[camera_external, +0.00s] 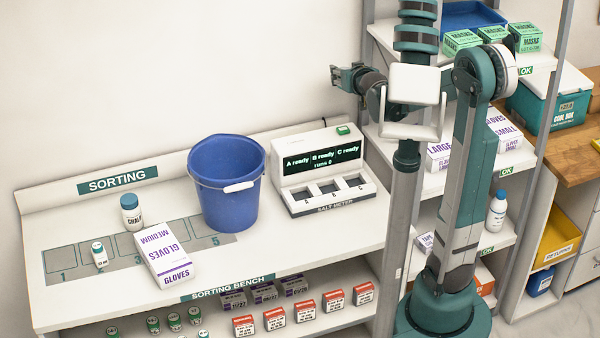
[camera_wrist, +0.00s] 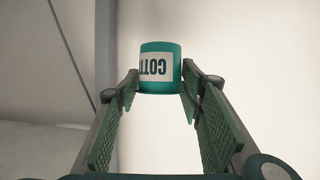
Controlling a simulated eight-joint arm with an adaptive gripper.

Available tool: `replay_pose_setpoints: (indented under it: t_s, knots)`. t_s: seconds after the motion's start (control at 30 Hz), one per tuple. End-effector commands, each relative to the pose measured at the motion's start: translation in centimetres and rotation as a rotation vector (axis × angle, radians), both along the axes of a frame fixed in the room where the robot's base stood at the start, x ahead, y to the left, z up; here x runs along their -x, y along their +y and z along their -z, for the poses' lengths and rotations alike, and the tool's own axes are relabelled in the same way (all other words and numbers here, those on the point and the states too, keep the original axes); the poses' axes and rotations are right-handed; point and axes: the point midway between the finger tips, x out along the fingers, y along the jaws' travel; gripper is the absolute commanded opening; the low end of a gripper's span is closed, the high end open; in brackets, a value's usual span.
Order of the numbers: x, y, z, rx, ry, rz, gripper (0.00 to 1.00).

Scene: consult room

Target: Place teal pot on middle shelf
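The teal pot (camera_wrist: 160,72) has a white label reading "COTT", upside down in the wrist view. It sits between the fingertips of my gripper (camera_wrist: 160,80), with a finger against each side and pale wall behind. In the external view my gripper (camera_external: 344,77) is raised above the bench, left of the shelf rack, pointing left; I cannot make out the pot there. The rack stands at the right, partly behind my arm. A shelf (camera_external: 431,186) between the masks shelf and the bottle shelf holds white glove boxes (camera_external: 503,132).
The sorting bench (camera_external: 330,232) holds a blue bucket (camera_external: 226,185), a salt meter (camera_external: 322,170), a gloves box (camera_external: 166,255) and small bottles. A rack upright (camera_external: 550,100), mask boxes (camera_external: 492,38) and a white bottle (camera_external: 496,213) are near my arm. A cool box (camera_external: 545,107) stands at the right.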

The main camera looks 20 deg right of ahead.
Motion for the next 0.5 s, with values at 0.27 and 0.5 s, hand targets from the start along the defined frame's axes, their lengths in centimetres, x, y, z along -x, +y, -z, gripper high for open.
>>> replay_pose_setpoints:
  t_s: [0.27, 0.5]
  knots:
    - [-0.9, -4.9, 3.5, 0.003, 0.0, 0.145, 0.34]
    - [-1.2, -9.3, 5.9, 0.002, 0.0, 0.285, 0.34]
